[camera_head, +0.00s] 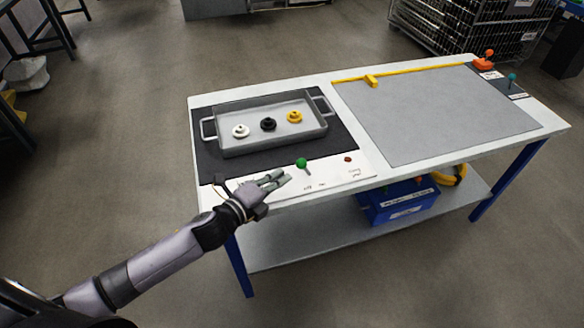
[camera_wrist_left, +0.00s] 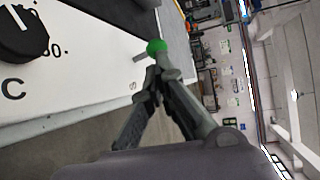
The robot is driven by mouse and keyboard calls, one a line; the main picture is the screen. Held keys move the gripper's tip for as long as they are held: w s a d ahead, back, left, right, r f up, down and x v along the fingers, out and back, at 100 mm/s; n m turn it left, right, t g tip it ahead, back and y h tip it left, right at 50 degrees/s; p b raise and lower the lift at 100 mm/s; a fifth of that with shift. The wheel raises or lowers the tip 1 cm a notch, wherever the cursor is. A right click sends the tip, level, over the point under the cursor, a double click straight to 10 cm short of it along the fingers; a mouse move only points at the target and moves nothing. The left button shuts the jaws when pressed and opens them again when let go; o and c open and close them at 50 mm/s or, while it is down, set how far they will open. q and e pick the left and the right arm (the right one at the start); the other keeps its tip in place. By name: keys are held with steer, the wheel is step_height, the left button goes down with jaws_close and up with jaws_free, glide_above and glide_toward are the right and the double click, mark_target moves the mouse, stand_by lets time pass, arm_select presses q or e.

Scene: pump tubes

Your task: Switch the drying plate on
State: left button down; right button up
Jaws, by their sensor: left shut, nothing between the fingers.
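The drying plate (camera_head: 345,128) is a dark plate at the left of the white table. Its front panel holds a green-tipped lever (camera_head: 301,163), tilted, and a small red-brown button or lamp (camera_head: 348,159). My left gripper (camera_head: 284,177) is shut and empty over the panel, just left of the lever. In the left wrist view the green knob (camera_wrist_left: 156,46) shows just beyond my shut fingertips (camera_wrist_left: 155,72); I cannot tell whether they touch. A black dial (camera_wrist_left: 22,38) shows at the upper left there. My right gripper is not in view.
A grey tray (camera_head: 228,146) with white, black and yellow round parts stands on the dark plate. A grey mat (camera_head: 430,110) with a yellow bar (camera_head: 405,72) covers the right side. Orange and teal levers stand at the far right corner. A blue box (camera_head: 400,208) sits on the lower shelf.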

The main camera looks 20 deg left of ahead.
mark_target(299, 165)
arm_select(q)
steer(key=x, duration=0.5)
steer(key=shift+w, duration=0.15)
